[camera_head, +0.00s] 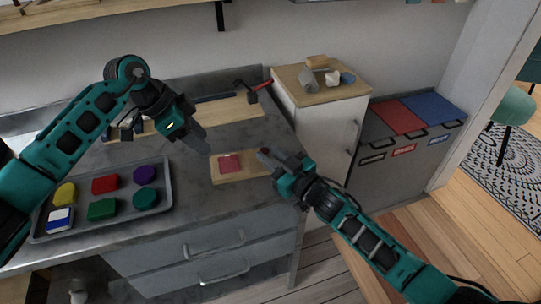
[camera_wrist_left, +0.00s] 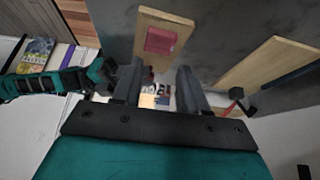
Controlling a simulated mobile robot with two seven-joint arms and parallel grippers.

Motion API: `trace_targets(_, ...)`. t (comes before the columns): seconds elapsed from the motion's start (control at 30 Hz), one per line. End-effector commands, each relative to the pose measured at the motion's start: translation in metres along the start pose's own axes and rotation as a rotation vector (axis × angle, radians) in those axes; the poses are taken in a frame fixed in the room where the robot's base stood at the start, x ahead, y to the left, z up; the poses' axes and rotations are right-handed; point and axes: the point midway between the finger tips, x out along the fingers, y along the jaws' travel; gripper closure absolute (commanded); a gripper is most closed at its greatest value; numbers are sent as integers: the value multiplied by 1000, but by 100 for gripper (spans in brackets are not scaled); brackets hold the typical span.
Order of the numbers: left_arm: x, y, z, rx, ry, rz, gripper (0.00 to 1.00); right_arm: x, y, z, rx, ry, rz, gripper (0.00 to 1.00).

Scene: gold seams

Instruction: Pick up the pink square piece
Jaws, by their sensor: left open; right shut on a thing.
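The pink square piece (camera_head: 230,163) lies flat on a small wooden board (camera_head: 256,172) near the counter's front edge. The left wrist view also shows the piece (camera_wrist_left: 160,40) on the board (camera_wrist_left: 150,20), beyond my fingers. My left gripper (camera_head: 203,143) is open and empty, above the counter to the upper left of the piece and apart from it. My right gripper (camera_head: 264,155) is at the right end of the board, shut on a small dark red thing (camera_head: 263,150) that is mostly hidden.
A grey tray (camera_head: 165,209) with several coloured pieces is at the left. Behind lies a larger wooden board (camera_head: 240,110) with a red-handled hammer (camera_head: 258,88). A cabinet (camera_head: 318,118) and bins with coloured lids (camera_head: 402,117) stand at the right.

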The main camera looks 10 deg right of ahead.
Motion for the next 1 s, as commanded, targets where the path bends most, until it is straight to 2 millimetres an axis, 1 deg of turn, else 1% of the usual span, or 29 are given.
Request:
trace_targets(0.37, 0, 0, 0, 0, 0, 0, 57, 0, 0, 0, 0, 1, 0, 93)
trace_targets(0.5, 1, -1, -3, 3, -10, 2, 46, 0, 0, 0, 0, 1, 0, 93)
trace_targets(0.57, 3, -2, -9, 9, -31, 7, 40, 0, 0, 0, 0, 1, 0, 93)
trace_targets(0.63, 6, -3, -18, 20, -75, 14, 34, 0, 0, 0, 0, 1, 0, 93)
trace_targets(0.8, 9, -6, -46, 55, -248, 30, 17, 0, 0, 0, 0, 1, 0, 93)
trace_targets(0.9, 6, -5, -60, 71, -351, 31, 17, 0, 0, 0, 0, 1, 0, 93)
trace_targets(1.0, 2, -3, -69, 80, -432, 27, 17, 0, 0, 0, 0, 0, 0, 93)
